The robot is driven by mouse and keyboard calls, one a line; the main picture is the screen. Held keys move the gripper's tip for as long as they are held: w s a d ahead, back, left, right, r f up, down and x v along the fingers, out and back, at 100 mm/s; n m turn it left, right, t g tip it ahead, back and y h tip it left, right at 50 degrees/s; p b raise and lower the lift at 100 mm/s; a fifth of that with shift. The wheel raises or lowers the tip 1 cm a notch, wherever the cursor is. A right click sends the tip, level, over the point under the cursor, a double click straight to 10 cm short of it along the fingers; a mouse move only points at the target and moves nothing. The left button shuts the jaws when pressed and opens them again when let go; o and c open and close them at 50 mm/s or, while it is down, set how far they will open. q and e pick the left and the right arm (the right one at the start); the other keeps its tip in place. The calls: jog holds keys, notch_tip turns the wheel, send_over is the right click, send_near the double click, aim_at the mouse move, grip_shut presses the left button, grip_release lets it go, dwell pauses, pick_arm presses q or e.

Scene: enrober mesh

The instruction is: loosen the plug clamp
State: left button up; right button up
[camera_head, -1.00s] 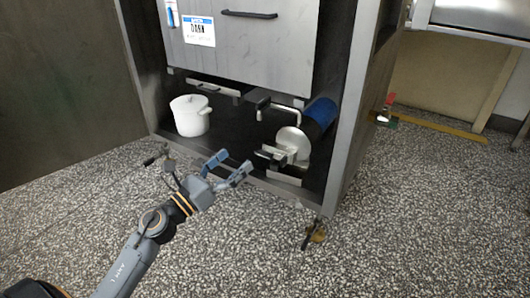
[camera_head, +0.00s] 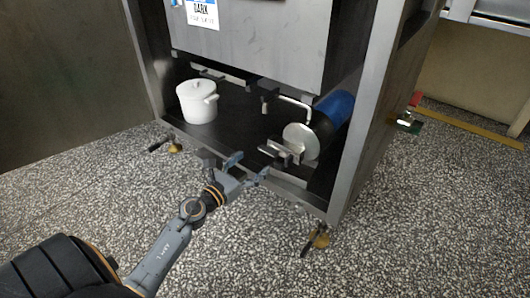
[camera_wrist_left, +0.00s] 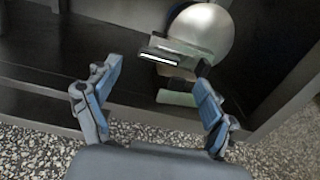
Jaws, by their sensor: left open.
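The plug clamp (camera_head: 278,150) is a metal fitting with a dark handle at the front of a round steel end cap (camera_head: 301,139), low in the cabinet. In the left wrist view the clamp (camera_wrist_left: 172,52) and the round cap (camera_wrist_left: 203,28) show ahead of the fingers. My left gripper (camera_head: 250,167) is open and empty, at the cabinet's front lower edge, left of and below the clamp, apart from it in the head view. In the left wrist view its two blue-grey fingers (camera_wrist_left: 155,80) are spread wide, with the clamp beyond them. My right gripper is not in view.
A white lidded pot (camera_head: 197,103) stands left inside the cabinet. A blue cylinder (camera_head: 336,106) lies behind the cap, with a bent metal handle (camera_head: 289,98) above. The cabinet's right post (camera_head: 364,120) and front sill (camera_head: 300,195) frame the opening. The speckled floor in front is clear.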

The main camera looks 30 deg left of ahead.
aim_at(266, 151)
pick_arm(q)
jog(key=w, duration=0.6)
jog(key=shift+w+d+b, duration=0.25)
jog(key=shift+b, duration=0.05)
jog(key=c, duration=1.1)
jog(key=shift+c, duration=0.2)
